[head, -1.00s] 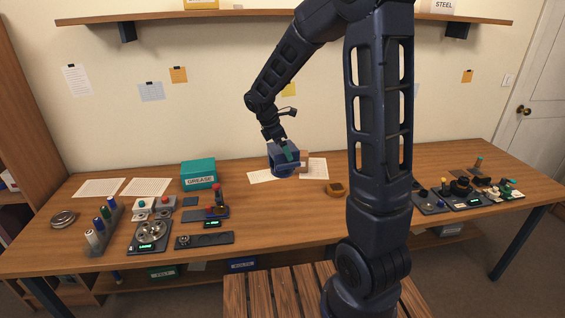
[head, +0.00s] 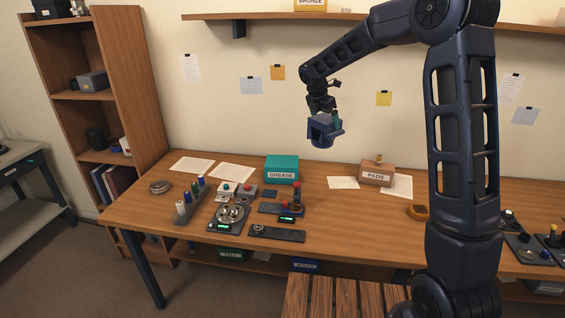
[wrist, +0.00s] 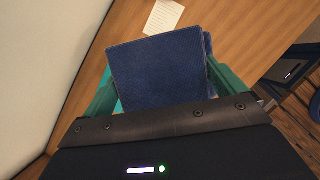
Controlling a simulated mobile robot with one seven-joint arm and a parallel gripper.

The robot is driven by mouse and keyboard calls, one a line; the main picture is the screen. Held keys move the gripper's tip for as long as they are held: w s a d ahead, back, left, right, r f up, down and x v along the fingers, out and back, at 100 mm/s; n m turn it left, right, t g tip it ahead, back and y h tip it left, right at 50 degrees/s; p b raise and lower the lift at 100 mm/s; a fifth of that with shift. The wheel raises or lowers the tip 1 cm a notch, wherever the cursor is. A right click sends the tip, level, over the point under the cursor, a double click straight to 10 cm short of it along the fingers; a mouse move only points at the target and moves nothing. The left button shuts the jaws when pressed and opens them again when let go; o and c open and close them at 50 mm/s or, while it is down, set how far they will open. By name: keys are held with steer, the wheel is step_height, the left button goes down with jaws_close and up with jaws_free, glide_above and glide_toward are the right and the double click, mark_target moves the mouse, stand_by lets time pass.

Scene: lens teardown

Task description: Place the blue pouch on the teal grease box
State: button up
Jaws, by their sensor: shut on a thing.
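The blue pouch (head: 321,138) hangs in my gripper (head: 325,128), well above the table, a little right of the grease box in the head view. In the wrist view the pouch (wrist: 160,70) fills the space between my gripper's green fingers, which are shut on it. The teal grease box (head: 281,170), labelled GREASE, stands on the table near its back edge and its top looks clear. In the wrist view the pouch hides most of what lies below.
The PADS box (head: 376,174) stands at the back, right of the grease box. In front of the grease box are a block with red knobs (head: 294,207), a scale (head: 230,216) and a rack of bottles (head: 188,204). A wall shelf (head: 270,18) runs above.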

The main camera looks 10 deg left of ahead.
steer(key=w+a+r+n+y, duration=0.1)
steer(key=w+a+r+n, duration=0.15)
steer(key=a, duration=0.45)
steer(key=w+a+r+n+t+y, duration=0.1)
steer(key=w+a+n, duration=0.25)
steer(key=a, duration=0.25)
steer(key=w+a+r+n+y, duration=0.1)
steer(key=w+a+n, duration=0.1)
steer(key=w+a, duration=0.35)
step_height(320, 180, down, 19)
steer(key=s+a, duration=0.1)
steer(key=shift+s+a+f, duration=0.15)
steer(key=shift+s+f, duration=0.05)
steer(key=shift+s, duration=0.05)
steer(key=shift+f, duration=0.1)
steer(key=o, duration=0.9)
